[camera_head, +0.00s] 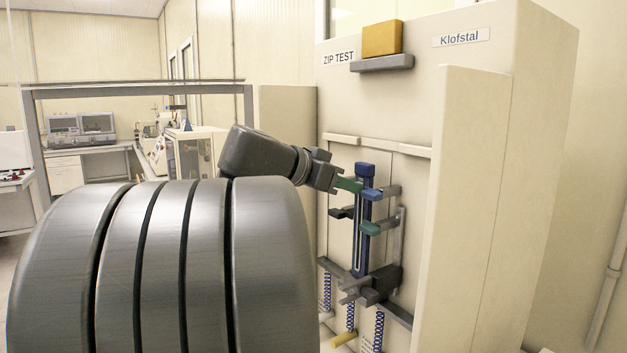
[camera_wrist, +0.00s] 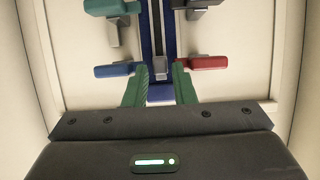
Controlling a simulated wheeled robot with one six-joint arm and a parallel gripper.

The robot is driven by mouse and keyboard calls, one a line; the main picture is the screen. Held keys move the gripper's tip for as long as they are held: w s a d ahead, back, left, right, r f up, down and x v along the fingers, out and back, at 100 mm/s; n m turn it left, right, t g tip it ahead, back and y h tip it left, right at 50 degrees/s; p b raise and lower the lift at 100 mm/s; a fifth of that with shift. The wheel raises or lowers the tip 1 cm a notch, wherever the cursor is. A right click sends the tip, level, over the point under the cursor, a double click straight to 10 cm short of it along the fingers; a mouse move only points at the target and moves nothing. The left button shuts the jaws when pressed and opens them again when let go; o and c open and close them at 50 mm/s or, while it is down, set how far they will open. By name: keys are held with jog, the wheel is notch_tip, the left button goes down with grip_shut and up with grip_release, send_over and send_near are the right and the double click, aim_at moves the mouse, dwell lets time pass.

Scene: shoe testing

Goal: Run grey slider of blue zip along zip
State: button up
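The blue zip (camera_head: 358,235) runs upright on the front of the test machine, with a blue block (camera_head: 365,171) at its top. In the wrist view the zip (camera_wrist: 158,45) runs up the middle, and the small grey slider (camera_wrist: 161,93) sits on it beside the blue block. My gripper (camera_head: 351,184) is at the upper part of the zip. Its green fingers show in the wrist view (camera_wrist: 161,75), parted, one on each side of the slider. A firm hold is not visible. In the head view the slider is hidden or too small to make out.
Blue (camera_wrist: 114,70), red (camera_wrist: 202,63) and green (camera_wrist: 112,7) tabs stick out beside the zip. A grey clamp (camera_head: 378,285) is at its lower end, with blue springs (camera_head: 378,330) below. A tall cream panel (camera_head: 470,210) stands close on the right.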

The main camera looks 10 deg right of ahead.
jog(key=shift+w+d+f, duration=0.1)
jog(key=shift+d+f, duration=0.05)
jog(key=shift+d, duration=0.05)
grip_shut()
notch_tip(320, 180, down, 14)
jog(key=b, duration=1.6)
grip_release()
